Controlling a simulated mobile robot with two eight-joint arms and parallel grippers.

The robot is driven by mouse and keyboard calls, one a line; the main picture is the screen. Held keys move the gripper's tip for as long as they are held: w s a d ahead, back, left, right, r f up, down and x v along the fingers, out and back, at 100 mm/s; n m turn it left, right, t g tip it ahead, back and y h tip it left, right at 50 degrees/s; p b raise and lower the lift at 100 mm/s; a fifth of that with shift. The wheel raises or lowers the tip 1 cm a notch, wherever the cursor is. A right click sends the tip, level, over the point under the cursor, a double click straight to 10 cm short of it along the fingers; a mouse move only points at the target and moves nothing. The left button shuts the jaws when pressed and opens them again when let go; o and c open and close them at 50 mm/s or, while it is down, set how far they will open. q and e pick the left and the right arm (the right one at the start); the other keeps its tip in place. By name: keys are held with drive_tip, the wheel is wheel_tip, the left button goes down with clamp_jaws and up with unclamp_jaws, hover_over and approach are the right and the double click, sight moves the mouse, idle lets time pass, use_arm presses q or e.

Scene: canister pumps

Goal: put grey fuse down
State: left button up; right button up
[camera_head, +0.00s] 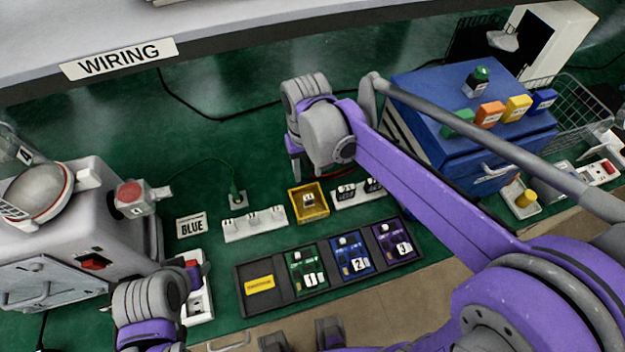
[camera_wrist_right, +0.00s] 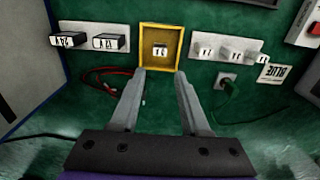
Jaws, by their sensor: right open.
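A small dark grey fuse with a white label (camera_wrist_right: 160,50) lies in the yellow square tray (camera_wrist_right: 144,33). In the head view the tray (camera_head: 296,207) stands between two white strips, with the fuse (camera_head: 309,199) inside. My right gripper (camera_wrist_right: 160,77) is open and empty, its two fingertips apart just short of the tray's near edge in the wrist view. In the head view my right gripper (camera_head: 294,164) is behind and left of the tray, partly hidden by its wrist.
White strips with plugs (camera_head: 255,224) and black labelled blocks (camera_head: 346,194) flank the tray. A dark rack (camera_head: 246,302) holds numbered modules and a yellow label. A blue box (camera_head: 420,95) stands right, a grey machine (camera_head: 85,215) left. Green mat behind the tray is mostly free.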

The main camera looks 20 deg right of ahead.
drive_tip(key=s+d+f+t, duration=0.2)
drive_tip(key=s+d, duration=0.1)
drive_tip(key=s, duration=0.4)
drive_tip(key=s+d+f+t, duration=0.2)
drive_tip(key=s+d+t, duration=0.1)
drive_tip(key=s, duration=0.4)
drive_tip(key=shift+s+d+f, duration=0.2)
drive_tip(key=shift+s+d, duration=0.05)
drive_tip(key=shift+d, duration=0.1)
